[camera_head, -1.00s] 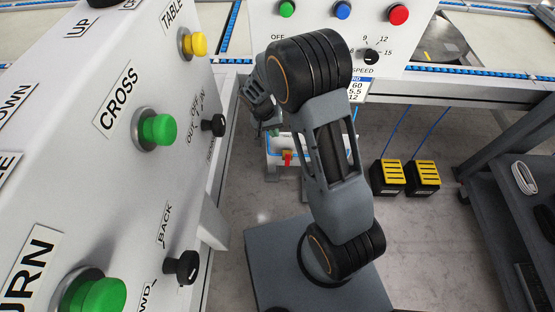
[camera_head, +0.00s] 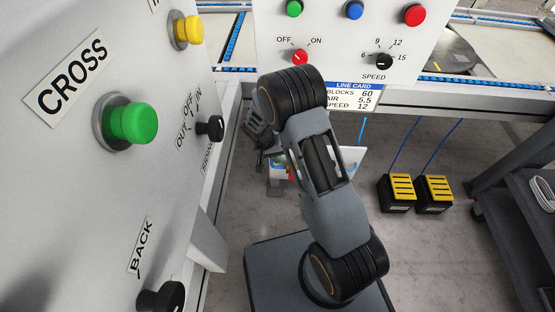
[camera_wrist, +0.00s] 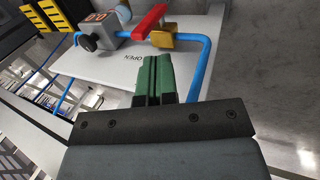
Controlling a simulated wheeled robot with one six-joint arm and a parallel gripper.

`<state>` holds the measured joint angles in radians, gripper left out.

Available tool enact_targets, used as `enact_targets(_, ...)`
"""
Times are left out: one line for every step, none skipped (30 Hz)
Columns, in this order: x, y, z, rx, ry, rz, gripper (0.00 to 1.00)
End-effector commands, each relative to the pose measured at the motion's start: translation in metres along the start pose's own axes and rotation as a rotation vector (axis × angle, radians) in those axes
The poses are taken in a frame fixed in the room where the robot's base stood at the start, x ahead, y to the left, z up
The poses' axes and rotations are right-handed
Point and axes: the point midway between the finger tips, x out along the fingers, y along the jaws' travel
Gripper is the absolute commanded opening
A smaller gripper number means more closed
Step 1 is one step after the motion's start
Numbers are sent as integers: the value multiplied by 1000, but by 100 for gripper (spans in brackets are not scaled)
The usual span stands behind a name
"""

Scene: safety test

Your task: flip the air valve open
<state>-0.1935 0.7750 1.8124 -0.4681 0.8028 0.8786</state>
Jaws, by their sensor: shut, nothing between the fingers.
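The air valve shows in the wrist view as a red lever (camera_wrist: 150,21) on a brass body (camera_wrist: 166,38), with a blue hose (camera_wrist: 199,66) running from it. It is mounted on a white plate (camera_wrist: 105,66) marked OPEN, the word upside down in this view. My gripper (camera_wrist: 155,62), with green fingers, is shut and empty. Its tips appear just below the brass body in the picture; I cannot tell whether they touch anything. In the head view my arm hides most of the valve, and only a small red bit (camera_head: 291,174) shows.
A grey block with a display and black knob (camera_wrist: 88,44) sits beside the valve on the plate. A white control panel with a green button (camera_head: 132,122) stands close on the left. Another panel with a red OFF/ON knob (camera_head: 299,57) is behind. Yellow-black boxes (camera_head: 401,186) stand on the floor.

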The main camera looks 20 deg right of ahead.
Motion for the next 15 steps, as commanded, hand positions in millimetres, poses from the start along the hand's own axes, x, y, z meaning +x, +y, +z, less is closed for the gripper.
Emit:
enact_targets(13, -1, 1, 0, -3, 2, 0)
enact_targets(18, -2, 1, 0, -3, 2, 0)
enact_targets(25, -2, 1, 0, -3, 1, 0)
enact_targets(30, -2, 1, 0, -3, 1, 0)
enact_targets(34, -2, 1, 0, -3, 1, 0)
enact_targets(40, -2, 1, -1, -2, 1, 0)
enact_targets(45, -2, 1, -2, -2, 1, 0)
enact_targets(49, -2, 1, -2, -2, 1, 0)
enact_targets(54, -2, 1, -1, -2, 1, 0)
enact_targets(57, -2, 1, -1, -2, 0, 0)
enact_targets(60, -1, 1, 0, -2, 0, 0)
enact_targets(64, -1, 1, -1, -2, 0, 0)
enact_targets(67, -1, 1, -1, -1, 0, 0)
enact_targets(69, -1, 1, -1, -1, 0, 0)
enact_targets(72, -1, 1, -1, -1, 1, 0)
